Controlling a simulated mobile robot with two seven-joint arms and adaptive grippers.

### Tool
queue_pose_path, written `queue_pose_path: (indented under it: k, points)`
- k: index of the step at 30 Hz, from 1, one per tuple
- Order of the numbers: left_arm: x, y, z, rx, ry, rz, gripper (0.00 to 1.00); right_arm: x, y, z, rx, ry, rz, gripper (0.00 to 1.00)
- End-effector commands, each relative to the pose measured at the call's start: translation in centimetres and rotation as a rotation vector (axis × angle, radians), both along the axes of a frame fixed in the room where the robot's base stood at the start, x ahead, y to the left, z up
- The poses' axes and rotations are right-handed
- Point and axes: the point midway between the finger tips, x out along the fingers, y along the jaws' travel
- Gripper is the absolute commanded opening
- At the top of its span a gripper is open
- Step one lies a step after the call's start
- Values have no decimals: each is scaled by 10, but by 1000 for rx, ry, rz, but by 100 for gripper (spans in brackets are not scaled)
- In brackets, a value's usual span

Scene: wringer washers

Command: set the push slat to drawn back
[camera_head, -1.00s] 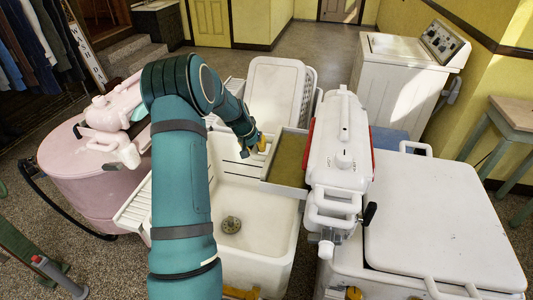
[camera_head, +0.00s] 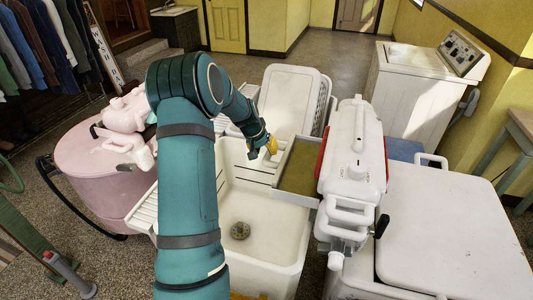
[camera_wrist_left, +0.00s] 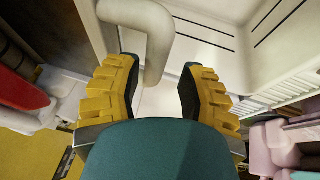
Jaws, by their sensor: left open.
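The white wringer head (camera_head: 355,150) with a red strip along its side stands right of the white sink tub (camera_head: 262,240). I cannot tell for certain which part is the push slat. My left gripper (camera_head: 265,147) is above the far part of the tub, just left of the tray. In the left wrist view its two yellow-backed, dark-padded fingers (camera_wrist_left: 157,82) are spread apart. A white bent tube (camera_wrist_left: 155,45) shows between and beyond them; I cannot tell whether they touch it. My right gripper is not in view.
An olive-bottomed tray (camera_head: 299,168) sits between tub and wringer head. A pink washer (camera_head: 95,170) stands left, a white lidded washer (camera_head: 450,240) right. A white panel (camera_head: 288,100) stands behind the tub. A white machine (camera_head: 420,90) is at the back right.

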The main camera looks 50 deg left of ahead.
Motion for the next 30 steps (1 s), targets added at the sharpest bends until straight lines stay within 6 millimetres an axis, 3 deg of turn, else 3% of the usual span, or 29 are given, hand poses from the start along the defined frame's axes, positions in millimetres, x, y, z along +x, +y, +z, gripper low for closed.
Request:
queue_pose_path:
  k: [6, 13, 30]
  points:
    - [-20, 0, 43, 2, -2, 2, 40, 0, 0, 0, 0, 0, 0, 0]
    - [-34, -1, 72, 0, -1, 1, 40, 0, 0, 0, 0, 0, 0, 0]
    - [-39, -1, 80, -1, 2, 2, 40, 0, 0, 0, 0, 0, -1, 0]
